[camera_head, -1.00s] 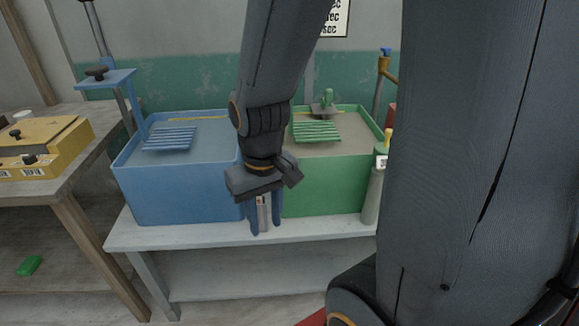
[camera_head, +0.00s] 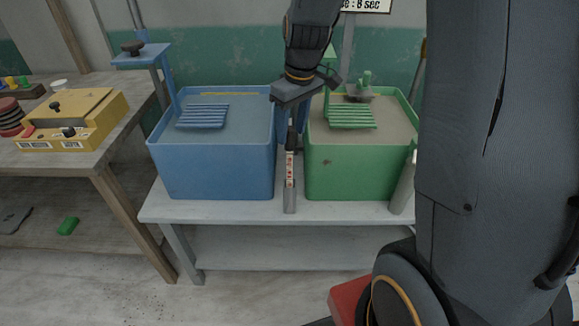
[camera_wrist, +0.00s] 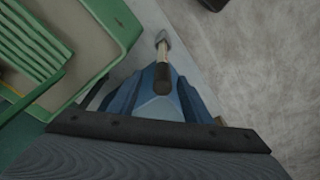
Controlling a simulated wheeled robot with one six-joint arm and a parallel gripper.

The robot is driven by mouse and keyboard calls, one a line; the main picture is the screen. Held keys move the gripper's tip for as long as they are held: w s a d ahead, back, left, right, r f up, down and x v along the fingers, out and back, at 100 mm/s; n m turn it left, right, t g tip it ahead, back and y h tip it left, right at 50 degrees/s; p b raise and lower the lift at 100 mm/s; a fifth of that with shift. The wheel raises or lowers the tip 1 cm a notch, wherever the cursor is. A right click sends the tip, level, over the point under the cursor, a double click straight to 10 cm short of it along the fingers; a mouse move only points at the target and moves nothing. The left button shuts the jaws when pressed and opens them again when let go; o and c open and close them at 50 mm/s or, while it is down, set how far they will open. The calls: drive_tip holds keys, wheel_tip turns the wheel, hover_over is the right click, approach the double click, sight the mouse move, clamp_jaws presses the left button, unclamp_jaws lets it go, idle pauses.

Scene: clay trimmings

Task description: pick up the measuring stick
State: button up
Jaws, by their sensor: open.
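The measuring stick (camera_head: 290,180) stands upright in the gap between the blue tub and the green tub. It has a grey lower end, a white and red marked face and a dark top. My gripper (camera_head: 292,132) is above it, pointing down, with its blue fingers apart at the stick's dark top. In the wrist view my gripper (camera_wrist: 163,92) is open, and the stick (camera_wrist: 163,52) shows beyond and between the fingers. I cannot tell whether the fingers touch it.
The blue tub (camera_head: 215,170) is close on the left and the green tub (camera_head: 350,170) close on the right, both on a pale bench (camera_head: 240,212). A grey cylinder (camera_head: 403,185) stands right of the green tub. A wooden table (camera_head: 90,150) with a yellow box (camera_head: 75,120) is at left.

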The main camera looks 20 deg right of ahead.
sight(288, 142)
drive_tip(key=shift+w+a+f+p, duration=0.15)
drive_tip(key=shift+f+p, duration=0.15)
drive_tip(key=shift+f, duration=0.55)
drive_tip(key=shift+w+a+f+p, duration=0.1)
drive_tip(key=shift+f+p, duration=0.15)
drive_tip(key=shift+f, duration=0.6)
drive_tip(key=shift+w+a+f+p, duration=0.15)
drive_tip(key=shift+f+p, duration=0.15)
drive_tip(key=shift+f, duration=0.55)
drive_tip(key=shift+s, duration=0.1)
clamp_jaws()
